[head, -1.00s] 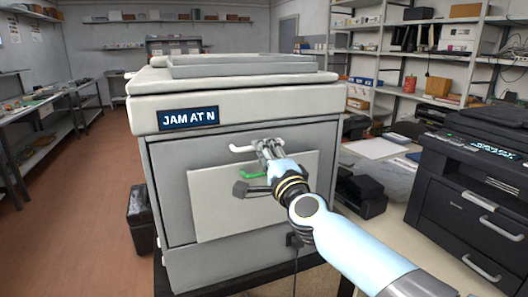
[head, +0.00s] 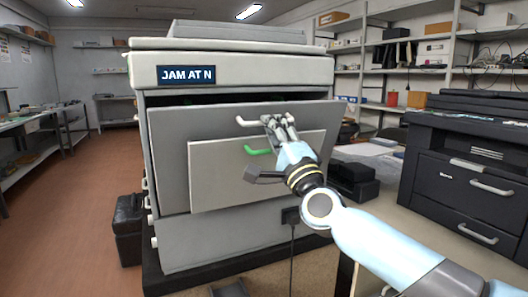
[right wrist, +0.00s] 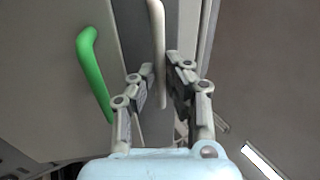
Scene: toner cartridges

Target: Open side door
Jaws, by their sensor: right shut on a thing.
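The grey side door (head: 168,150) of the printer (head: 240,68) is tilted outward at its top, with a dark gap above it. Its white handle (head: 246,122) is near the upper edge. My right gripper (head: 277,122) is shut on the handle; the right wrist view shows the white handle (right wrist: 157,45) between the fingers (right wrist: 155,90). A paler panel (head: 215,180) on the door's front has a green lever (head: 257,151), which also shows left of the fingers in the right wrist view (right wrist: 92,75). My left gripper is out of view.
A sign (head: 187,75) on the printer reads JAM AT N. A black printer (head: 465,180) stands on the bench to the right. A black case (head: 128,230) stands on the floor at left. The brown floor (head: 70,220) there is otherwise clear.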

